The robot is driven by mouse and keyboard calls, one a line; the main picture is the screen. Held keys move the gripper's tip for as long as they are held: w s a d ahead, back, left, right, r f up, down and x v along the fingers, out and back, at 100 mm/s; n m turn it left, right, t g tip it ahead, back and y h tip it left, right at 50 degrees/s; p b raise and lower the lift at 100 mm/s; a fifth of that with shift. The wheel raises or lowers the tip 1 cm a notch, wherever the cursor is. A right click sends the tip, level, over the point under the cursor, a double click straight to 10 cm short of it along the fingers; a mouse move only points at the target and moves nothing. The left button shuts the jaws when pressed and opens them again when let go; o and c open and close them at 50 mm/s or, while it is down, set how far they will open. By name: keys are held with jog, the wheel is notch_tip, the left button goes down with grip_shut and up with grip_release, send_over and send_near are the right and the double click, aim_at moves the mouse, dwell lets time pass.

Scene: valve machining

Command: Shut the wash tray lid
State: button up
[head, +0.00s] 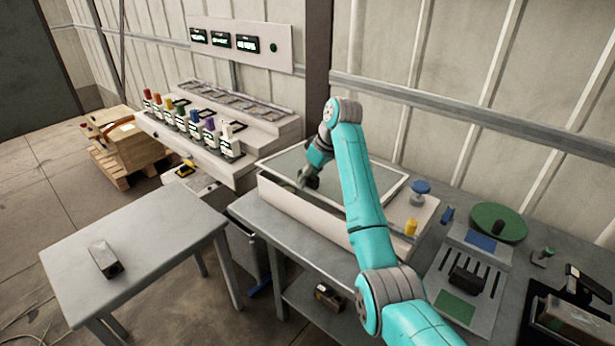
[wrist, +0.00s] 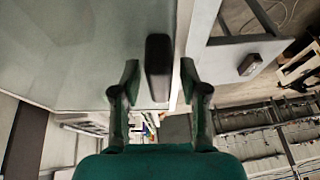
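The wash tray (head: 292,205) is a long white box on the grey bench. Its lid (head: 285,163) is a greyish pane that looks about level over the box; I cannot tell whether a gap is left under it. My arm crosses in front and hides part of both. My gripper (head: 303,183) is at the front left edge of the lid. In the wrist view the lid (wrist: 70,50) fills the upper left, and a dark handle (wrist: 158,68) stands at its edge. My gripper (wrist: 160,80) is open, with one finger on each side of the handle and narrow gaps showing.
A blue-topped knob (head: 420,188) and a yellow piece (head: 411,228) are right of the tray. A green disc (head: 498,222) and a slotted plate (head: 480,262) lie farther right. Coloured bottles (head: 195,128) stand on a rack at the left. A side table (head: 150,235) holds a metal block (head: 104,259).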

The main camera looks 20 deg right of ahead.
grip_shut()
jog(key=shift+s+a+f+t+h, duration=0.15)
jog(key=shift+f+t+h, duration=0.25)
jog(key=shift+f, duration=0.95)
jog(key=shift+o, duration=1.4)
grip_release()
jog(key=v, duration=0.7)
jog(key=shift+r, duration=0.3)
